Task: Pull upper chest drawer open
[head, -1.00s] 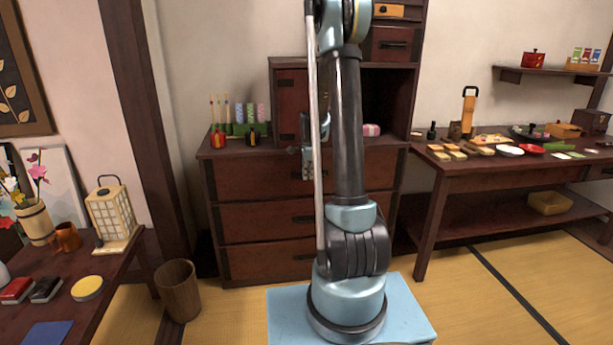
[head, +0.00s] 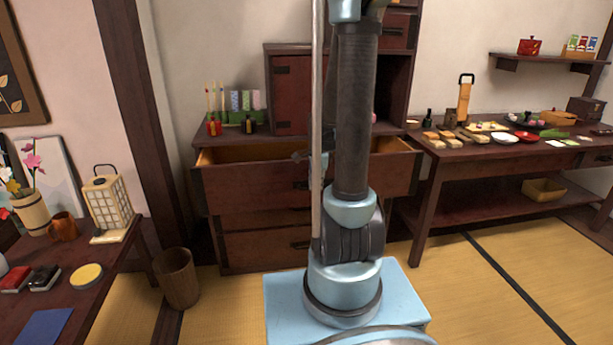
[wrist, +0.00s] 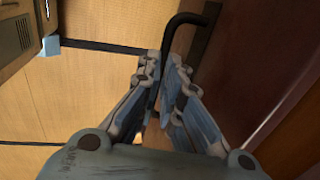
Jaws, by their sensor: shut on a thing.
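The upper chest drawer (head: 250,186) stands pulled out from the dark red-brown wooden chest, and its pale inside (head: 240,155) shows from above. The drawer front also shows in the wrist view (wrist: 255,70), on the right. Its black bar handle (wrist: 186,20) runs between the fingers of my gripper (wrist: 167,90), which is shut on it. In the head view my arm hides most of the gripper and the drawer's middle. Two lower drawers (head: 245,246) of the chest are closed below.
A low table (head: 110,275) with a lantern (head: 107,203) stands at the left, beside a waste bin (head: 177,278). A long table (head: 470,155) with food is at the right. Small bottles and rolls stand on the chest top. Tatami floor is clear at right.

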